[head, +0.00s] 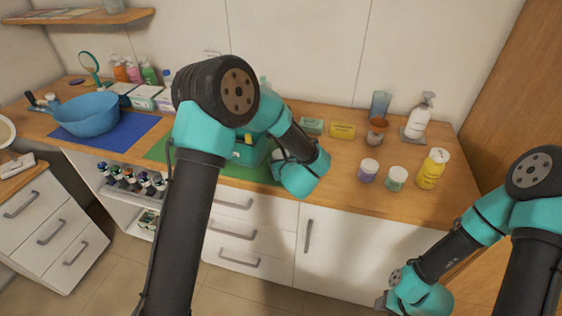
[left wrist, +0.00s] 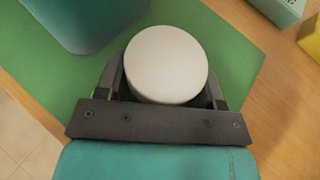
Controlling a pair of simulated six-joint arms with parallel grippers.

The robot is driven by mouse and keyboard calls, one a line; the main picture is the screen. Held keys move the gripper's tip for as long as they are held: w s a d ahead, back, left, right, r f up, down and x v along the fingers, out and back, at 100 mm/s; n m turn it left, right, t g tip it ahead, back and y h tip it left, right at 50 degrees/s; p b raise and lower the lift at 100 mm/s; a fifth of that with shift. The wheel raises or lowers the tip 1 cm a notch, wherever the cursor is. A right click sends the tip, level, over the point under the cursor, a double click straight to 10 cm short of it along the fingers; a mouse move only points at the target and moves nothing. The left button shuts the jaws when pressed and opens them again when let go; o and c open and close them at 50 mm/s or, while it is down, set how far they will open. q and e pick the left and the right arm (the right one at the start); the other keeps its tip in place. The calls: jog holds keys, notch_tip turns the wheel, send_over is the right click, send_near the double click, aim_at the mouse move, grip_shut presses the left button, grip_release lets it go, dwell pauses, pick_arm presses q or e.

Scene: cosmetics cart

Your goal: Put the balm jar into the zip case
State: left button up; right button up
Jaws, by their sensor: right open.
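The balm jar (left wrist: 166,62), with a round white lid, sits between the fingers of my left gripper (left wrist: 165,80) in the left wrist view. The fingers lie close against both sides, and the jar's body is hidden under the lid. The teal zip case (head: 248,155) stands on the green mat behind my left arm, partly hidden. Its side also shows at the upper left of the left wrist view (left wrist: 85,22), apart from the jar. In the head view my left arm hides its gripper. My right gripper (head: 402,303) is low in front of the counter, empty and partly cut off.
Two white-lidded jars (head: 396,179) (head: 368,171), a yellow bottle (head: 433,169) and a pump bottle (head: 419,117) stand on the right of the counter. A yellow box (head: 342,130) is at the back. A blue bowl (head: 87,114) sits on the left on a blue mat.

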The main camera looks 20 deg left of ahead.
pick_arm(q)
jog(key=o, duration=0.4)
jog(key=shift+r, duration=0.1)
jog(key=shift+r, duration=0.1)
jog(key=v, duration=1.2)
jog(key=shift+o, duration=0.5)
